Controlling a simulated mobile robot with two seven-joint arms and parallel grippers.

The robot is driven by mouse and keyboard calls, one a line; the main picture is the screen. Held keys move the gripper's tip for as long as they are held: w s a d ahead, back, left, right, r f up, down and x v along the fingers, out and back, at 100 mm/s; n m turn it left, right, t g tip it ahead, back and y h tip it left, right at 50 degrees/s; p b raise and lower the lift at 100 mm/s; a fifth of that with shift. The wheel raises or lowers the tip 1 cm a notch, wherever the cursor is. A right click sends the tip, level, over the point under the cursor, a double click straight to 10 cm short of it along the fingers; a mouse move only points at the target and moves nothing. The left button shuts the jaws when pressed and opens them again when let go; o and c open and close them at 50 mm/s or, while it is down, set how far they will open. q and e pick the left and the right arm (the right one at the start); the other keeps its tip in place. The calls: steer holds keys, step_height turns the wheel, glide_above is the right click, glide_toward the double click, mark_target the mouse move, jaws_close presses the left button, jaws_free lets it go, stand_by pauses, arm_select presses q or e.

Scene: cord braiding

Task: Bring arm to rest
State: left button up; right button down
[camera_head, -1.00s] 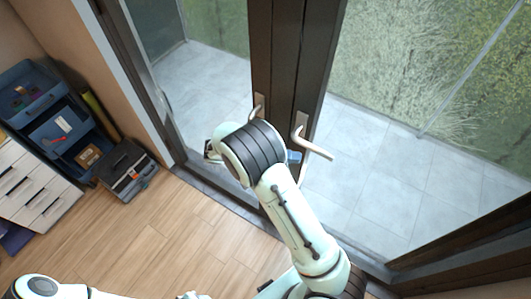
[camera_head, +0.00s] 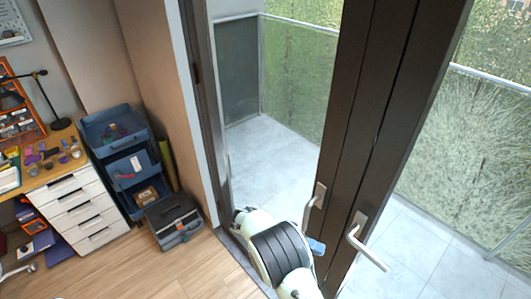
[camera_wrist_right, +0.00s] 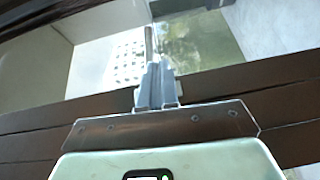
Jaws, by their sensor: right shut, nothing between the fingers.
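My right arm (camera_head: 282,252) reaches up from the bottom of the head view, in front of the dark-framed glass door. Its fingers are hard to make out there. In the right wrist view my right gripper (camera_wrist_right: 156,72) shows grey fingers together, with nothing between them. The fingers show against the dark door frame (camera_wrist_right: 90,116) and the bright background; I cannot tell whether they touch the frame. My left gripper is not in view.
The door has two light handles, one (camera_head: 314,203) just above my arm and one (camera_head: 364,242) to its right. At left stand a white drawer unit (camera_head: 88,213), blue bins (camera_head: 110,127) and a dark toolbox (camera_head: 175,222). Wooden floor (camera_head: 130,268) is clear at the bottom left.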

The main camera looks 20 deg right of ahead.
steer(key=shift+f, duration=0.1)
steer(key=s+d+f+n+t+y, duration=0.1)
steer(key=s+f+n+y, duration=0.25)
steer(key=f, duration=0.65)
steer(key=s+f+n+t+y, duration=0.1)
steer(key=s+f+n+y, duration=0.2)
steer(key=f, duration=0.6)
steer(key=s+a+f+m+t+y, duration=0.2)
steer(key=s+a+f+t+y, duration=0.7)
steer(key=a+f, duration=0.5)
steer(key=shift+s+a+f+y, duration=0.2)
steer(key=shift+s+f+y, duration=0.15)
steer(key=shift+s+y, duration=0.4)
steer(key=shift+w, duration=0.2)
steer(key=shift+s+d+f, duration=0.1)
